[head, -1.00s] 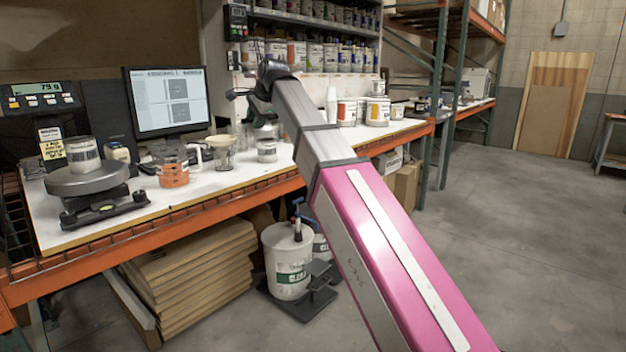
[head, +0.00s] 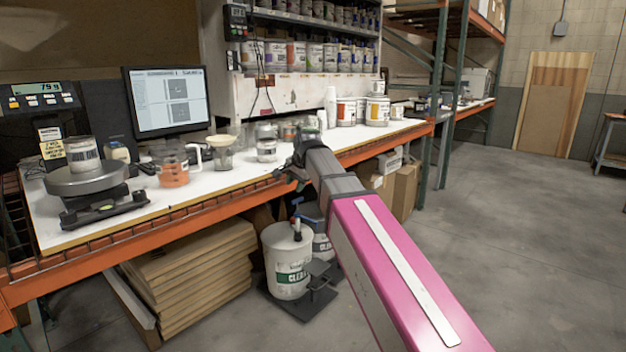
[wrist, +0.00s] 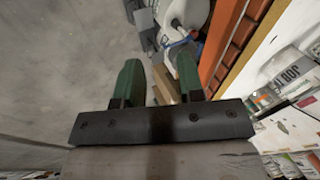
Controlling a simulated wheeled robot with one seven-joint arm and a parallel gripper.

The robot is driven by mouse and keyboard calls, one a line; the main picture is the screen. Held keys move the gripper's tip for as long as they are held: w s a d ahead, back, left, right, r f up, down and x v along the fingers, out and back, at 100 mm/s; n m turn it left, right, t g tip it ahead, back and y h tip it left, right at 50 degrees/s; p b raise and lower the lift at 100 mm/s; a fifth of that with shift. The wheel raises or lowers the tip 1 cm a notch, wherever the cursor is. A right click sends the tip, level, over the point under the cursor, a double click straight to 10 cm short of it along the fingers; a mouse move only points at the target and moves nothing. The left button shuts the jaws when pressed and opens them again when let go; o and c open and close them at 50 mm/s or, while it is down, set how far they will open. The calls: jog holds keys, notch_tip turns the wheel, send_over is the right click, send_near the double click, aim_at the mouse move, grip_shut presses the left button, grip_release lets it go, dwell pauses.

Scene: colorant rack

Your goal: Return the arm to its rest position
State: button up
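My gripper (head: 288,172) is at the front edge of the workbench (head: 225,181) in the head view, at the end of my extended arm. In the wrist view its two green fingers (wrist: 158,85) are spread apart, with nothing held between them. Past the fingers the wrist view shows the concrete floor, the orange bench beam (wrist: 225,45) and a white bucket (wrist: 186,12) below.
The bench bears a scale with a can (head: 83,152), a monitor (head: 167,100), a beaker of orange liquid (head: 172,168) and several paint cans (head: 377,110). Flat boards (head: 190,265) and a white bucket (head: 287,260) stand under it. The floor at right (head: 530,240) is open.

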jog(key=s+d+f+n+g+h, duration=0.1)
jog(key=s+d+f+n, duration=0.15)
jog(key=d+f, duration=0.6)
jog(key=s+d+f+n+g+h, duration=0.1)
jog(key=s+d+f, duration=0.35)
jog(key=f, duration=0.75)
jog(key=s+d+f+n+g+h, duration=0.1)
jog(key=s+d+f+n+g, duration=0.1)
jog(key=s+d+f, duration=0.9)
notch_tip(320, 180, down, 4)
jog(key=shift+s+d+f+n, duration=0.1)
jog(key=shift+s+d+n, duration=0.25)
jog(key=shift+s+n, duration=0.45)
jog(key=shift+s, duration=0.15)
